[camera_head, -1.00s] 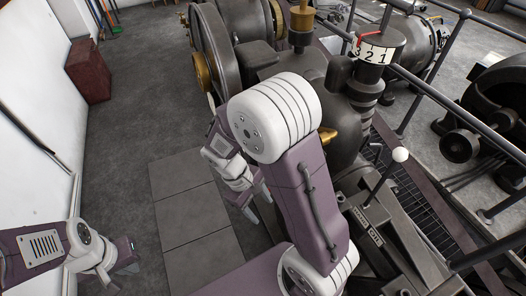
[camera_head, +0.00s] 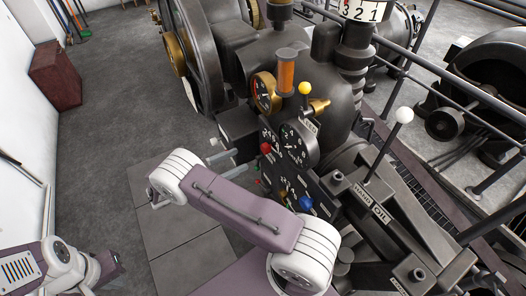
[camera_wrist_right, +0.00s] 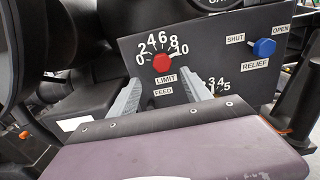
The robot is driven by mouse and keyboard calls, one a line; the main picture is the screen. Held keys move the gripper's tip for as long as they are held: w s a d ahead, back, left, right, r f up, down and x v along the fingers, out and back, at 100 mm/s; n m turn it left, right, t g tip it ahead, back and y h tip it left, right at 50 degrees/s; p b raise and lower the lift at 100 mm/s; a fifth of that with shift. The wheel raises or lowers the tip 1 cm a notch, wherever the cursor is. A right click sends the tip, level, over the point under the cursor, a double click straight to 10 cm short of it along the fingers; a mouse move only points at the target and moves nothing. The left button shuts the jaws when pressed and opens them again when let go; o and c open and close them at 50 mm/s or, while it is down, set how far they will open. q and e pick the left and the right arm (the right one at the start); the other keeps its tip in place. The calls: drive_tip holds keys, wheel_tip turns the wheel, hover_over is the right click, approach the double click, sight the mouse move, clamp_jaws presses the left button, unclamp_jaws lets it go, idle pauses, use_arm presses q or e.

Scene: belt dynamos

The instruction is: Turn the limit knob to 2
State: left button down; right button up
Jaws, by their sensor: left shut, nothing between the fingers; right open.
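The limit knob is red and sits on a dark panel. It shows in the head view (camera_head: 266,148) and in the right wrist view (camera_wrist_right: 162,63), under an arc of numbers from 0 to 10 and above a LIMIT label (camera_wrist_right: 165,78). Its pointer is too small to read surely. My right gripper (camera_wrist_right: 162,92) is open, with its grey fingers below and to either side of the knob in the wrist view, apparently empty. In the head view its fingers (camera_head: 228,158) are left of the panel. My left gripper (camera_head: 118,261) is shut and empty at the lower left.
A blue relief knob (camera_wrist_right: 264,47) sits right of the limit knob, between SHUT and OPEN labels. A FEED label (camera_wrist_right: 163,91) and a partly hidden scale lie below. A yellow-tipped lever (camera_head: 305,88) and a white-knobbed lever (camera_head: 404,115) stand nearby.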

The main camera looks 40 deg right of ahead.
sight(263, 150)
drive_tip(key=d, duration=0.3)
drive_tip(key=s+d, duration=0.1)
drive_tip(key=d, duration=0.1)
drive_tip(key=d+p, duration=0.1)
drive_tip(key=d, duration=0.2)
drive_tip(key=shift+s+d+r, duration=0.15)
drive_tip(key=shift+s+d, duration=0.15)
drive_tip(key=shift+d, duration=0.35)
drive_tip(key=shift+d+f, duration=0.1)
drive_tip(key=shift+f, duration=0.1)
clamp_jaws()
use_arm(q)
drive_tip(key=shift+s+a+r, duration=0.2)
drive_tip(key=shift+s+r, duration=0.6)
drive_tip(key=shift+s, duration=0.1)
